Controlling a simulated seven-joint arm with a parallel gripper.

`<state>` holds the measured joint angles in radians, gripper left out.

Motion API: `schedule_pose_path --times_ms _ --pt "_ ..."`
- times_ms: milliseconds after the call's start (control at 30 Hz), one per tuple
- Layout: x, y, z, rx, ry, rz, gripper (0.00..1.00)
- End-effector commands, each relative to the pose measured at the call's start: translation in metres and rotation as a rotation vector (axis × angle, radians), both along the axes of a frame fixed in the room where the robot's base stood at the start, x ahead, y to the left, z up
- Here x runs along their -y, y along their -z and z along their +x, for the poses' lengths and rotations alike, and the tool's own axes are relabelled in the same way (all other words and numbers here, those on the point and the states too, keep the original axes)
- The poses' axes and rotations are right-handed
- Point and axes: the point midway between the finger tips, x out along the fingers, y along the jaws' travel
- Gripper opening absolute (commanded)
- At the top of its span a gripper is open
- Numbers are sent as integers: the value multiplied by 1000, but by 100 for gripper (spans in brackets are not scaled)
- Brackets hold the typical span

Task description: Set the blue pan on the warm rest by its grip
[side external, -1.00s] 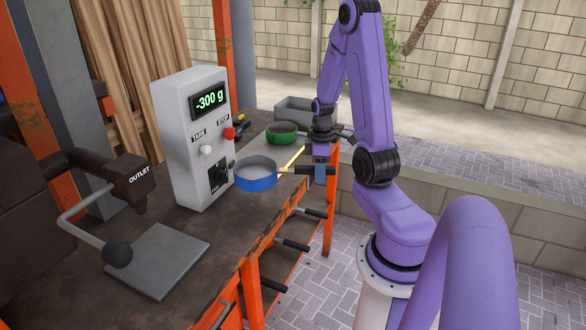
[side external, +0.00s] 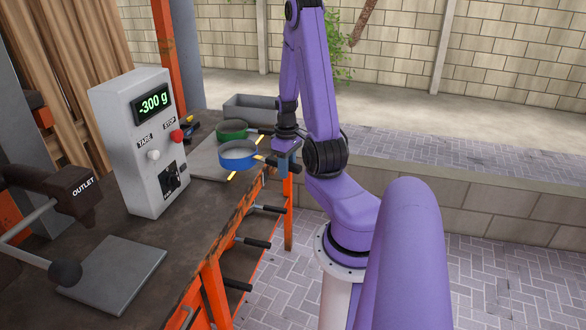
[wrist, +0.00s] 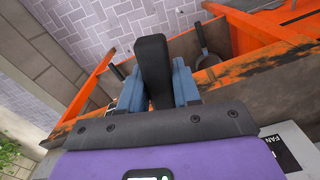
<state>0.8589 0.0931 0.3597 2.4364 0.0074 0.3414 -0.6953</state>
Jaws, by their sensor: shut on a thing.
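The blue pan (side external: 238,158) is at the right part of the bench in the side view, level, with its black grip pointing right. My gripper (side external: 289,160) is shut on that grip. In the wrist view my gripper (wrist: 158,84) has its two blue-grey fingers on either side of the black grip (wrist: 152,55); the pan's bowl is hidden there. A pale grey plate with yellow marks (side external: 207,164) lies under and beside the pan; I cannot tell whether it is the warm rest. The pan seems held just above it.
A green pan (side external: 232,130) stands just behind the blue one, with a grey tray (side external: 252,107) further back. The control box (side external: 138,142) reading -300 g stands to the left.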

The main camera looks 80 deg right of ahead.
Motion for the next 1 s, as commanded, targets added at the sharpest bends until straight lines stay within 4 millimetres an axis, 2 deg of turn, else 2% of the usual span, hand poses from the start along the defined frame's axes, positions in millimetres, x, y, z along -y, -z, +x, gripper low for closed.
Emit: schedule_pose_path --times_ms 1000 --pt "22 6 83 2 -2 -3 0"
